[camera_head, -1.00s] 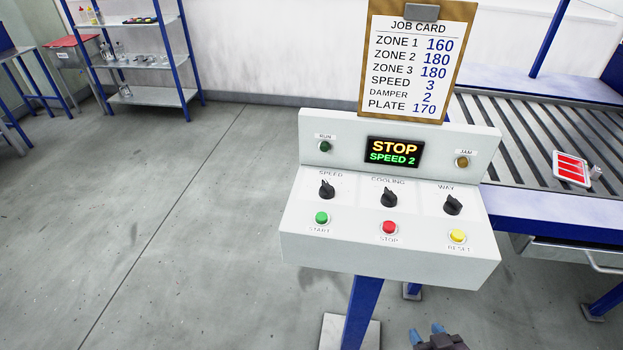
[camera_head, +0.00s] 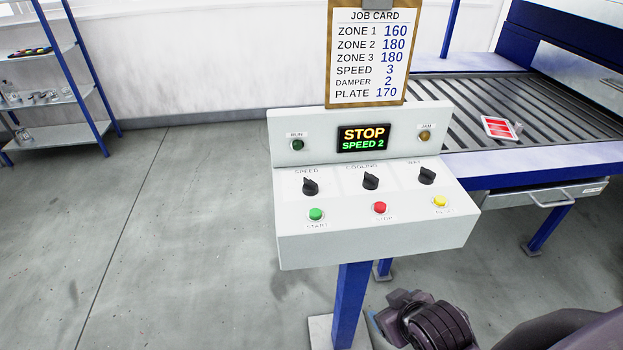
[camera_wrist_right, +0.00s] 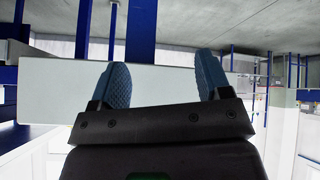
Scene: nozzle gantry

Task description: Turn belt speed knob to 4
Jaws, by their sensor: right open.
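The black SPEED knob (camera_head: 310,187) is at the left of the knob row on the pale control box (camera_head: 375,245). The display (camera_head: 363,138) above it reads STOP and SPEED 2. My right gripper (camera_head: 388,306) is low in front of the box, below and to the right of the knob and apart from it. In the right wrist view its two blue fingers (camera_wrist_right: 163,82) are spread with nothing between them, and a pale box face (camera_wrist_right: 60,90) shows behind them. My left gripper is in neither view.
The COOLING knob (camera_head: 370,181) and a third knob (camera_head: 427,175) sit right of SPEED. Green (camera_head: 316,214), red (camera_head: 380,208) and yellow (camera_head: 440,201) buttons lie in front. A job card (camera_head: 368,55) reads SPEED 3.

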